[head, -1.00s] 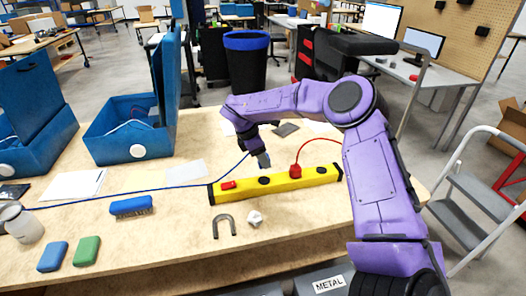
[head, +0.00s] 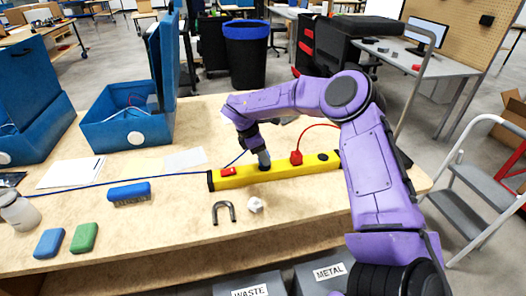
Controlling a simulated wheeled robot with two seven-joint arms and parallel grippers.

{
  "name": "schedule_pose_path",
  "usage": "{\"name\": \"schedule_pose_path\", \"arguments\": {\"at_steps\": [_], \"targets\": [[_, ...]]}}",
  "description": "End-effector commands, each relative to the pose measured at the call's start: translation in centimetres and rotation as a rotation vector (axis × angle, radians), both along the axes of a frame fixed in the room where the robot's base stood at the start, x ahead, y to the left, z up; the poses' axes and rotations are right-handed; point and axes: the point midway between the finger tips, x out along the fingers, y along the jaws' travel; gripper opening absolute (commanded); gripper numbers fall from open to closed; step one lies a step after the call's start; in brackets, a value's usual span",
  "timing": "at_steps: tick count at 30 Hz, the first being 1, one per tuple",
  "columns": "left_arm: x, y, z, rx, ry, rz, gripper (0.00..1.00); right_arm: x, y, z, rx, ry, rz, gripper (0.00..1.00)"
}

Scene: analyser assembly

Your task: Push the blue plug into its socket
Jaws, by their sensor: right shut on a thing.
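A yellow bar (head: 243,178) with black sockets lies on the wooden table. A blue cable (head: 120,183) runs from the left across the table and rises to my right gripper (head: 264,158). My right gripper points down and is shut on the blue plug, which is mostly hidden by the fingers. The fingertips are right over the socket left of the bar's middle, with the plug at or in its mouth; how deep it sits cannot be told. A red plug (head: 296,158) with a red cable stands in the bar further right. My left gripper is not in view.
A red switch (head: 228,171) is on the bar's left part. A grey horseshoe-shaped piece (head: 224,211) and a white nut-like piece (head: 256,205) lie in front. Blue bins (head: 128,128) stand at the back left.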

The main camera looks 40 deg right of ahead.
Motion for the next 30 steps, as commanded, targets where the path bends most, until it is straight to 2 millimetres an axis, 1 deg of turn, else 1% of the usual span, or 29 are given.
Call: {"name": "schedule_pose_path", "arguments": {"at_steps": [1,4,23,30], "targets": [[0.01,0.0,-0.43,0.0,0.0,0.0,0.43,0.0,0.0,-0.59,0.0,0.0,0.0,0.15],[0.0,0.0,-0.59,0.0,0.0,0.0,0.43,0.01,0.01,-0.96,0.0,0.0,-0.001,0.15],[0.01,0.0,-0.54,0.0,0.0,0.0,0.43,0.0,0.01,-0.98,0.0,0.0,-0.001,0.15],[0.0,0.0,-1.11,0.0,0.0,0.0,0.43,-0.04,-0.06,-1.12,-0.004,-0.001,0.0,0.15]]}}
